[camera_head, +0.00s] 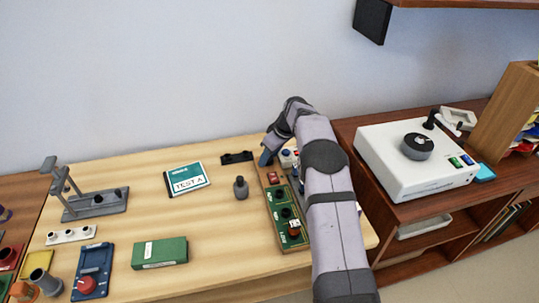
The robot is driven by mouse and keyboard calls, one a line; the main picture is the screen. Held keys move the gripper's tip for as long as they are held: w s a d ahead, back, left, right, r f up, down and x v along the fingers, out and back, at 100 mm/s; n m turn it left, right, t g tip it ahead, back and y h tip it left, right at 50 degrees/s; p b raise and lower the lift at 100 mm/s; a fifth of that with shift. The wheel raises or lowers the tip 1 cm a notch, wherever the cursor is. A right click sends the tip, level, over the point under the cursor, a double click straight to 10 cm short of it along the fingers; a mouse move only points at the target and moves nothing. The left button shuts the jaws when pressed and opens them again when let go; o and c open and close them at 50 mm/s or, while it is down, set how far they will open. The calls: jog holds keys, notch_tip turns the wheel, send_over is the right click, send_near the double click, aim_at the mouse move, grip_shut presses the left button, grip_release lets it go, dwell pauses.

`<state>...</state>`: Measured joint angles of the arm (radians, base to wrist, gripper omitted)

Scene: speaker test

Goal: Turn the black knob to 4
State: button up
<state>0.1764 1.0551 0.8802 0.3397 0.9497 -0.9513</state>
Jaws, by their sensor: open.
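A wooden-framed panel board (268,209) stands on the pale table with green plates on it. A small round black knob (285,213) sits on one green plate; its setting is too small to read. My gripper (265,159) is at the far end of this board, behind the knob and apart from it. It is small in view; I make out a bluish tip and see nothing held. My grey arm covers the right part of the board. A larger dark round dial (417,146) is on the white box (405,177) at the right.
A dark grey bottle-shaped piece (241,188) stands left of the board. A teal-and-white "TEST A" box (187,179), a green box (160,252) and a blue panel with a red knob (92,272) lie further left. A grey stand (95,203) is at the far left.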

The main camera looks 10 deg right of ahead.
jog(key=c, duration=0.8)
jog(key=shift+o, duration=0.2)
